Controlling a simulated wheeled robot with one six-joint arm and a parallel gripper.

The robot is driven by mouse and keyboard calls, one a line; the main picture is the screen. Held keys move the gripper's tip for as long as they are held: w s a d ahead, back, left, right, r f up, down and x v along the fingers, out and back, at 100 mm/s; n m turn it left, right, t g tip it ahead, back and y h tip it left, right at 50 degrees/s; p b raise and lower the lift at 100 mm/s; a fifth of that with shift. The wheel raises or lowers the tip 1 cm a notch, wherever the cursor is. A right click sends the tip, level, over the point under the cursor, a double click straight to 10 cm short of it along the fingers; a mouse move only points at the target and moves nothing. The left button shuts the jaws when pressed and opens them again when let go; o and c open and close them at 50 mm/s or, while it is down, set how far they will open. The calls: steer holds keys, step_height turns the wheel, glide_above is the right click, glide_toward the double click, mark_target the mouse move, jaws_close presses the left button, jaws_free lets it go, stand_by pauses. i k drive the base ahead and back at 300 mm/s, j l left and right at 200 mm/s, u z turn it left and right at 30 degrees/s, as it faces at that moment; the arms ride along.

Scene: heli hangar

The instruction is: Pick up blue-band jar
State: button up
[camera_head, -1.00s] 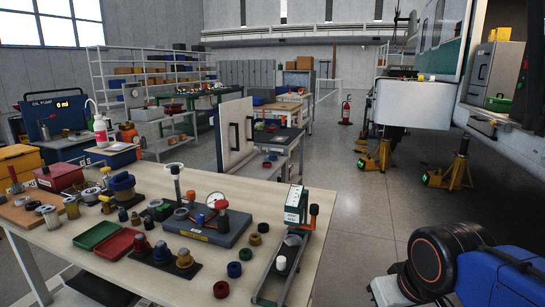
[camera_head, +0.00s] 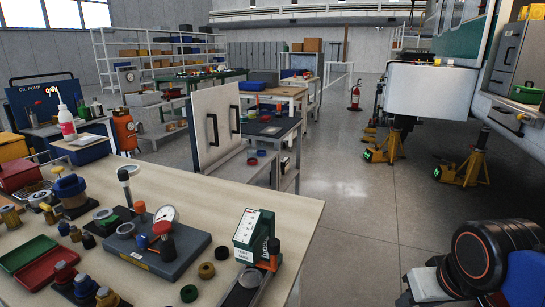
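I cannot make out a jar that is clearly blue-banded. A squat part with a blue top and brownish body (camera_head: 71,190) stands on a black base at the left of the near workbench (camera_head: 285,207), and I cannot tell whether it is a jar. Small brass-coloured pieces (camera_head: 12,217) lie near the left picture edge. My gripper is not in view; only dark and blue links of my arm show at the lower right.
The bench holds a grey block with a gauge (camera_head: 158,258), red and green trays (camera_head: 45,277), a green-and-white device (camera_head: 254,236) and several small rings. A white panel (camera_head: 212,135) stands behind it. Yellow jack stands (camera_head: 465,170) are at right; the floor (camera_head: 365,215) between is clear.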

mark_target(261, 148)
steer(key=i+l, duration=0.35)
steer(key=i, duration=0.15)
steer(key=i+l, duration=0.35)
steer(key=i, duration=0.15)
steer(key=i+l, duration=0.35)
steer(key=i, duration=0.2)
